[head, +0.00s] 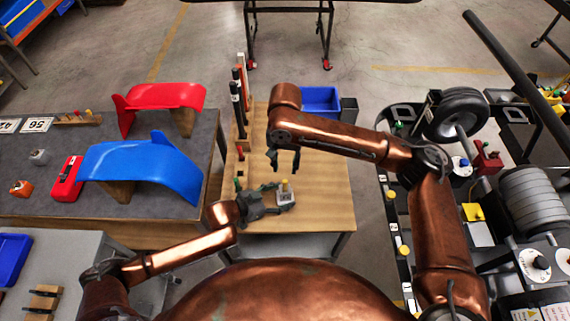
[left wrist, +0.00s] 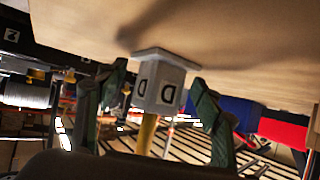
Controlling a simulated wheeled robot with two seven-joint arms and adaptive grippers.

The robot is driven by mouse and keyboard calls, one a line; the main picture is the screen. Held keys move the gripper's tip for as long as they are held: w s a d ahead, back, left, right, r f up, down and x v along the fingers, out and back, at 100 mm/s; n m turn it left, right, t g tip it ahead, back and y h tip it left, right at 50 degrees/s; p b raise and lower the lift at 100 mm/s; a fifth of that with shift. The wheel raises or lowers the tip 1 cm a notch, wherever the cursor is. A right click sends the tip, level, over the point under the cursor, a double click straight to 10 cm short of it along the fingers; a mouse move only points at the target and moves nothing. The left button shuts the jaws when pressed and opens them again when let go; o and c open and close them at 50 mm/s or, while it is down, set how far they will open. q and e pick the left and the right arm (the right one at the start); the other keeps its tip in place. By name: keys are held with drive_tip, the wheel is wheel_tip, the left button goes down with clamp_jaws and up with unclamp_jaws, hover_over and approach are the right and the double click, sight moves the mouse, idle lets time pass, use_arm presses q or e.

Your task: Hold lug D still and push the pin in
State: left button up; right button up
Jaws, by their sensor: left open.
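Lug D is a small light grey block (head: 286,198) on the wooden bench, marked with a D. A yellow pin (head: 285,185) stands up out of its top. In the left wrist view, which is upside down, the lug (left wrist: 160,88) sits on its flat base, and the yellow pin (left wrist: 147,132) sticks out. My left gripper (head: 281,197) is open, its green fingers on either side of the lug, with gaps visible in the wrist view. My right gripper (head: 284,159) hangs fingers down above the bench, just beyond the lug, apart and empty.
A rack with dark upright tools (head: 240,110) stands on the left of the wooden bench (head: 328,190). A blue bin (head: 321,99) is at its back. A grey table with red (head: 165,96) and blue (head: 143,168) fairings lies left; a kart (head: 480,130) stands right.

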use_arm(q)
drive_tip(key=v, duration=1.2)
drive_tip(key=shift+s, duration=0.1)
